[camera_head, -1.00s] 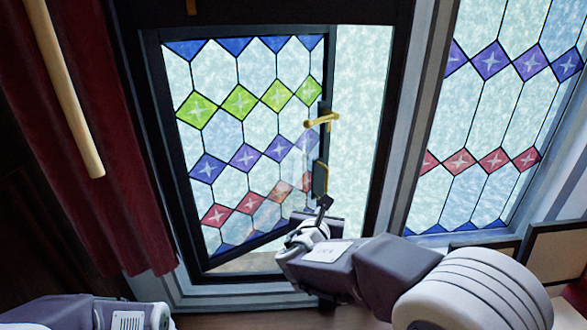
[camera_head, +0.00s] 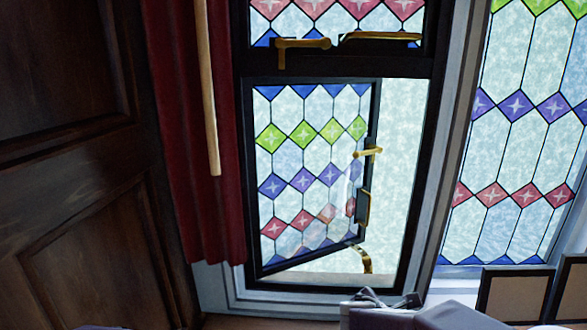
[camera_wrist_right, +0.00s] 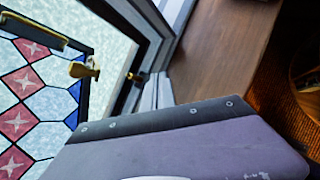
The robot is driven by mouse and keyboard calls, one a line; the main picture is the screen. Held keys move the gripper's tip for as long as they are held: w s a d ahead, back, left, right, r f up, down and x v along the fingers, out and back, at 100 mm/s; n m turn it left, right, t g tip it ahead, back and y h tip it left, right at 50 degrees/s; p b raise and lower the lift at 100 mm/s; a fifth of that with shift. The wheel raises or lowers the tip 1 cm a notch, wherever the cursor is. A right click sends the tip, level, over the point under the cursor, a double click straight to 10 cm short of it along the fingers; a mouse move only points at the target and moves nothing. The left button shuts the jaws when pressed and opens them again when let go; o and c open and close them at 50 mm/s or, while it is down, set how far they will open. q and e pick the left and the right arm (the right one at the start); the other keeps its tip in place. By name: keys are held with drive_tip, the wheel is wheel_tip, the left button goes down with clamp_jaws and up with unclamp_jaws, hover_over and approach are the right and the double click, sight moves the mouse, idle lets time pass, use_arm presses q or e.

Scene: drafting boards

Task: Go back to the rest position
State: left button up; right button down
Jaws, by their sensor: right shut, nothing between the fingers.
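My right gripper (camera_head: 378,299) is at the bottom edge of the head view, below the window sill and apart from the window. It is shut and holds nothing. In the right wrist view my grey-purple gripper body fills the bottom and its fingertips are not clear. The stained-glass casement (camera_head: 302,222) stands ajar in its black frame, with a brass handle (camera_head: 368,151) on its right edge. A curved brass stay (camera_head: 362,259) is at its lower right corner. Brass fittings also show in the right wrist view (camera_wrist_right: 86,68). My left gripper is out of view.
A red curtain (camera_head: 185,130) and a wooden pole (camera_head: 208,90) hang left of the window. Dark wood panelling (camera_head: 70,200) is at far left. Framed boards (camera_head: 515,296) stand at lower right. A wooden surface (camera_wrist_right: 225,55) runs beside the window in the wrist view.

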drive_tip(key=s+f+m+g, duration=0.1)
drive_tip(key=s+f+m, duration=0.1)
drive_tip(key=s+m, duration=0.1)
drive_tip(key=s+f+m+g+y, duration=0.1)
drive_tip(key=s+f+m, duration=0.1)
drive_tip(key=s+m, duration=0.1)
drive_tip(key=s+f+m+g+y, duration=0.1)
drive_tip(key=s+f+m+g, duration=0.1)
drive_tip(key=s+f+m, duration=0.1)
drive_tip(key=shift+d, duration=0.15)
use_arm(q)
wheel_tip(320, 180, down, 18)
drive_tip(key=b, duration=1.8)
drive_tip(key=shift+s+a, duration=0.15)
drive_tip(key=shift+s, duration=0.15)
use_arm(e)
drive_tip(key=s+a+f+m+g+y, duration=0.1)
drive_tip(key=s+a+f+m+y, duration=0.1)
drive_tip(key=s+f+m, duration=0.2)
drive_tip(key=s+a+f+m+g+y, duration=0.1)
drive_tip(key=s+f+m, duration=0.3)
drive_tip(key=f+m, duration=0.6)
wheel_tip(320, 180, down, 9)
drive_tip(key=shift+a+r+g+y, duration=0.1)
drive_tip(key=shift+a+g+y, duration=0.3)
drive_tip(key=shift+a+y, duration=0.1)
